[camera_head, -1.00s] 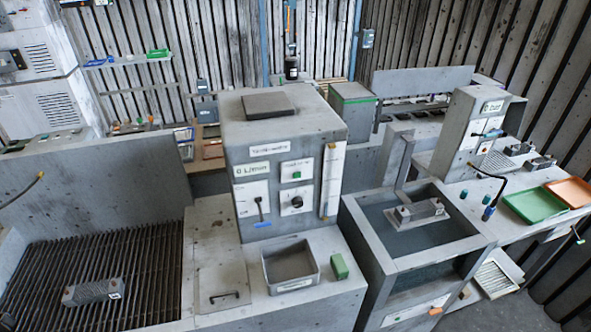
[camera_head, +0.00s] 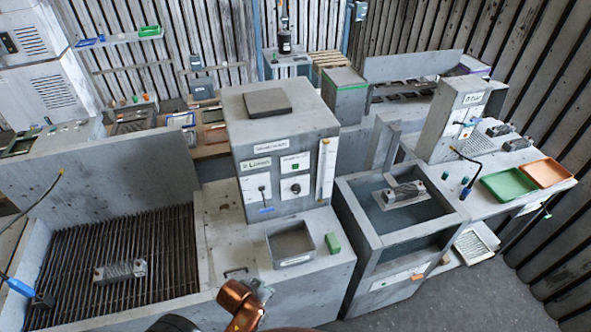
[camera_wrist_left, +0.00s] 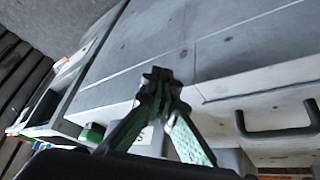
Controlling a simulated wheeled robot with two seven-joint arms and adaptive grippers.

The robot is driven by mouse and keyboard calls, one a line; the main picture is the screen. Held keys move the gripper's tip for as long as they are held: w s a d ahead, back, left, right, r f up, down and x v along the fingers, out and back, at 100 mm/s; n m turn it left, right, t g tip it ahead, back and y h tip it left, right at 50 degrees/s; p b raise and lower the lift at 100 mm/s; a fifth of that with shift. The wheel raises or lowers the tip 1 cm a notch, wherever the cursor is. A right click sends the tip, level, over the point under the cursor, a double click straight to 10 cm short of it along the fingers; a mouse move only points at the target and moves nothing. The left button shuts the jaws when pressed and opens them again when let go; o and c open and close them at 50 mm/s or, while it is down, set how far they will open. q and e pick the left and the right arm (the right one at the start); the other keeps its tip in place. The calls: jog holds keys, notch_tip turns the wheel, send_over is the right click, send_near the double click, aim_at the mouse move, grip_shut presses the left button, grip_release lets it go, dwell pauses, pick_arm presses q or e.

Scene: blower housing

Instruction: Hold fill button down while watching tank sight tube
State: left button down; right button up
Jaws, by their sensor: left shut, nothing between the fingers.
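The grey tank cabinet (camera_head: 275,130) stands in the middle of the head view. Its front panel has a small green button (camera_head: 295,167), probably the fill button, above a black knob (camera_head: 295,188). A tall pale sight tube (camera_head: 326,168) runs down the right of the panel; its level is too small to read. My left gripper (camera_head: 264,290) is low in the head view, in front of and below the panel, apart from the button. In the left wrist view its green fingers (camera_wrist_left: 160,80) meet at the tips and hold nothing. My right gripper is not in view.
A grey open bin (camera_head: 291,243) and a green block (camera_head: 332,243) sit on the ledge below the panel. A dark handle (camera_wrist_left: 278,122) shows close by in the left wrist view. A grated basin (camera_head: 120,250) is at left, a water tank (camera_head: 405,210) at right.

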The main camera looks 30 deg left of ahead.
aim_at(296, 167)
pick_arm(q)
jog(key=w+d+r+t, duration=0.1)
jog(key=w+r, duration=0.1)
jog(key=w, duration=0.1)
jog(key=w+d+r+n+t+h, duration=0.1)
jog(key=w+d+r+t, duration=0.1)
jog(key=w, duration=0.2)
jog(key=w+d+r+t+h, duration=0.1)
jog(key=w+r, duration=0.2)
jog(key=w, duration=0.1)
jog(key=shift+d+n+t, duration=0.15)
jog(key=shift+n+t, duration=0.15)
jog(key=w+r+n+t, duration=0.7)
jog(key=w+r+t, duration=0.2)
jog(key=w+r, duration=0.45)
jog(key=a+r+n+t+y, duration=0.3)
jog(key=a+r+n+y, duration=0.2)
jog(key=r+n+y, duration=0.1)
jog(key=shift+w+a+r+n+p, duration=0.2)
jog(key=shift+w+r+n+p, duration=0.2)
jog(key=shift+n, duration=0.4)
jog(key=w+a+b, duration=0.1)
jog(key=w+a, duration=0.1)
jog(key=a, duration=0.1)
jog(key=w+a+b, duration=0.1)
jog(key=w+a, duration=0.2)
jog(key=shift+w+a, duration=0.3)
jog(key=shift+a, duration=0.05)
